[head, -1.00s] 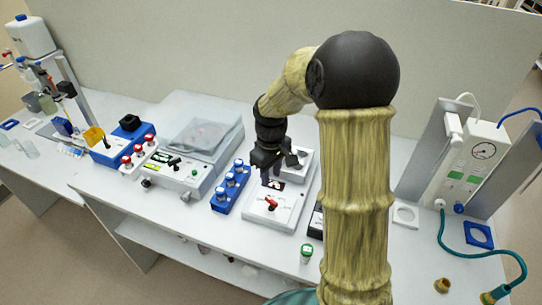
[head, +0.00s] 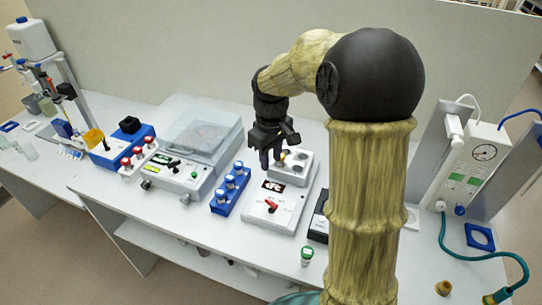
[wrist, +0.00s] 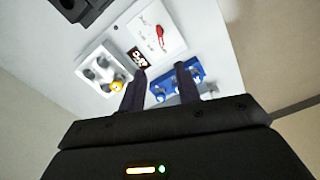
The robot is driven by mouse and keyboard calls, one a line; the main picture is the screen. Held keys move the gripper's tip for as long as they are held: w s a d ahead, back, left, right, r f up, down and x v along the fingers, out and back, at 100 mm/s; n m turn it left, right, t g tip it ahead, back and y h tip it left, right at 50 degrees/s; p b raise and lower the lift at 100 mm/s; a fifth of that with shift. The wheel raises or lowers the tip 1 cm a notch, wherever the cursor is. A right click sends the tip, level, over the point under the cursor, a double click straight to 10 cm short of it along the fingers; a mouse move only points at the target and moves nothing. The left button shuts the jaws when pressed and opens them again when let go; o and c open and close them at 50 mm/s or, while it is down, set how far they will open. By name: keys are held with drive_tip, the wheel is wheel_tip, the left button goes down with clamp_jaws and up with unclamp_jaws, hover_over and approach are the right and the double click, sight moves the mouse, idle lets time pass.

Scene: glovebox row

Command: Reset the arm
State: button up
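My gripper (head: 271,158) hangs above the bench, over the back of a white device with a red lever (head: 271,205) and a dark display. In the wrist view my gripper (wrist: 161,82) has its two dark fingers apart with nothing between them. Beyond the fingertips lie a blue rack (wrist: 178,86) with white and blue caps and a white block with round wells (wrist: 97,72). A yellow-topped item (wrist: 117,86) sits in that block. My arm hides part of the bench at right.
A blue rack of capped vials (head: 231,188) stands left of the lever device. A clear-lidded instrument (head: 197,140) is further left. A green-capped vial (head: 307,254) stands near the front edge. A gauge panel (head: 474,165) with hoses is at right. A wall runs behind the bench.

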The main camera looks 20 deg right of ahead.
drive_tip(key=s+f+m+t, duration=0.1)
drive_tip(key=s+f+m, duration=0.2)
drive_tip(key=s, duration=0.4)
drive_tip(key=s+f+m+t, duration=0.1)
drive_tip(key=s+f+m, duration=0.2)
drive_tip(key=s, duration=0.5)
drive_tip(key=shift+t, duration=0.3)
drive_tip(key=shift+d+r, duration=0.1)
idle(0.7)
drive_tip(key=shift+w+d+m, duration=0.15)
drive_tip(key=shift+d+m, duration=0.15)
drive_tip(key=shift+s, duration=0.25)
drive_tip(key=shift+w, duration=0.1)
idle(0.3)
